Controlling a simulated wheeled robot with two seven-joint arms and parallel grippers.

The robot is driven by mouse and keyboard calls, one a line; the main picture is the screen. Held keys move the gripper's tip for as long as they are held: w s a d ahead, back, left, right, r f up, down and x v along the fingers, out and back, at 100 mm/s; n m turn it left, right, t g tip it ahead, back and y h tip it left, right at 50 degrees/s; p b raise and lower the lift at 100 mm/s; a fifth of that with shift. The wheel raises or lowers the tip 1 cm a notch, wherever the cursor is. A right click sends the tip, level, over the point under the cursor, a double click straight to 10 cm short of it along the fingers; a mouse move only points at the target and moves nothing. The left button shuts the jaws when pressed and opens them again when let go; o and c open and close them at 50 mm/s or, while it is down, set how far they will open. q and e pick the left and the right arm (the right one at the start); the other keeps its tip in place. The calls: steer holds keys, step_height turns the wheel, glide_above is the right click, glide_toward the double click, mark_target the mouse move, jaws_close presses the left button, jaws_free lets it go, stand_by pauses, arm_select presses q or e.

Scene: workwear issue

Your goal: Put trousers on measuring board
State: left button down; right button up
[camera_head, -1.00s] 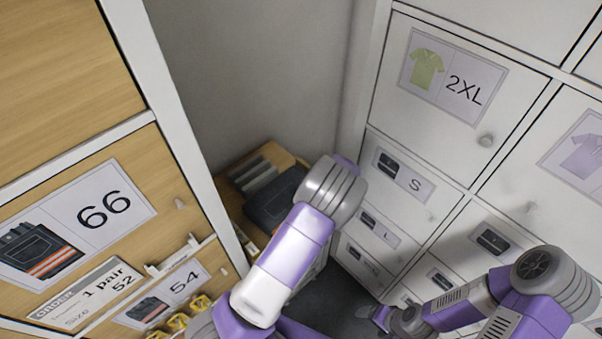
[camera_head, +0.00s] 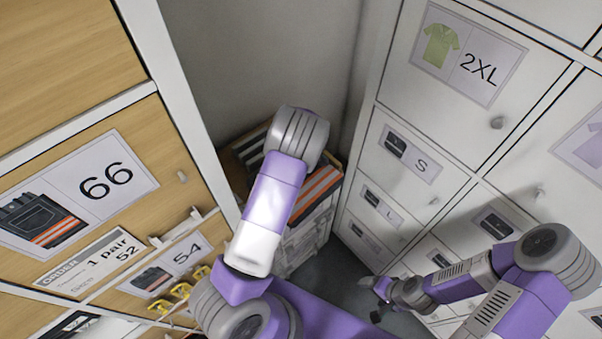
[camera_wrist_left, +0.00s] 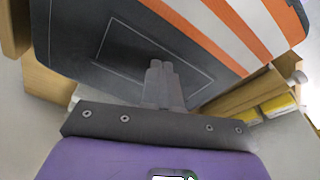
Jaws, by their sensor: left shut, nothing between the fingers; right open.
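Dark folded trousers with orange and white stripes (camera_head: 320,188) lie in the back corner, partly hidden behind my left arm. In the left wrist view the trousers (camera_wrist_left: 110,45) fill the upper part, with stripes at the upper right. My left gripper (camera_wrist_left: 160,66) is shut and empty, its fingertips in front of the dark, pocket-outlined part; I cannot tell whether they touch. In the head view it is hidden behind its arm. My right gripper (camera_head: 377,290) is open and empty, low in front of the white lockers. I cannot clearly make out the measuring board.
Wooden compartments labelled 66 and 54 (camera_head: 80,195) stand on the left, with an order card reading 1 pair, 52 (camera_head: 90,260). Yellow items (camera_head: 180,290) sit below the card. White lockers (camera_head: 440,110) line the right. Grey floor shows between them.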

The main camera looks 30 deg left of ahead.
mark_target(327, 190)
arm_select(q)
steer(key=shift+s+d+f, duration=0.1)
steer(key=shift+s+f, duration=0.05)
steer(key=shift+f, duration=0.15)
steer(key=shift+f, duration=0.1)
steer(key=shift+d+f, duration=0.1)
steer(key=shift+d, duration=0.65)
steer(key=shift+w+r+p, duration=0.2)
steer(key=shift+r+p, duration=0.35)
steer(key=shift+r, duration=0.2)
steer(key=shift+s+d, duration=0.1)
steer(key=d, duration=0.7)
steer(key=w+d, duration=0.1)
steer(key=d, duration=0.3)
steer(key=shift+w+d+r, duration=0.1)
steer(key=shift+d, duration=0.2)
